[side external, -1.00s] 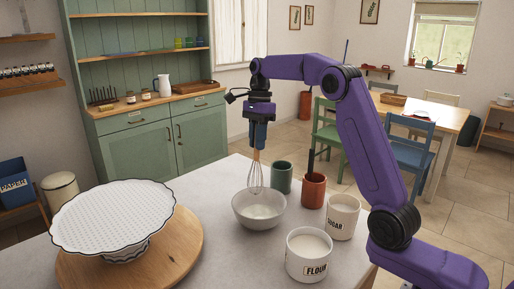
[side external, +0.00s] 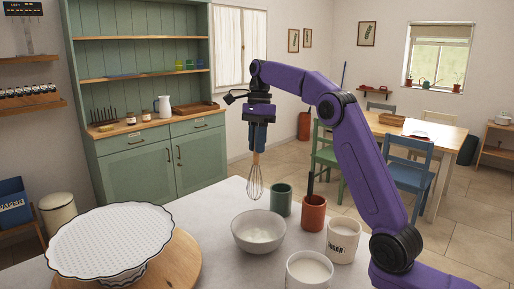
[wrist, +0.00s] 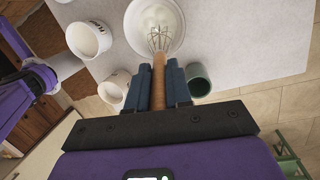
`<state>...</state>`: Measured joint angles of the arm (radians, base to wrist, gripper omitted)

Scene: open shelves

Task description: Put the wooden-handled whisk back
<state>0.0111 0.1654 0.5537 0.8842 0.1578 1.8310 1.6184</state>
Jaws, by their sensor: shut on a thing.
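My gripper (side external: 257,146) is shut on the wooden handle of the whisk (side external: 256,182) and holds it upright, wires down. The wire end shows just above the far rim of the white bowl (side external: 245,238), which holds something white. In the wrist view the handle (wrist: 158,88) lies between my fingers (wrist: 158,70), and the wires overlap the bowl (wrist: 133,22). A green crock (side external: 281,201) stands right of the whisk. A terracotta crock (side external: 313,215) beside it holds a dark utensil.
The SUGAR canister (side external: 343,242) and another white canister (side external: 308,272) stand right of the bowl. A scalloped white cake stand (side external: 110,240) sits on a round wooden board (side external: 178,272) at left. Bare counter (side external: 205,205) lies behind and left of the bowl.

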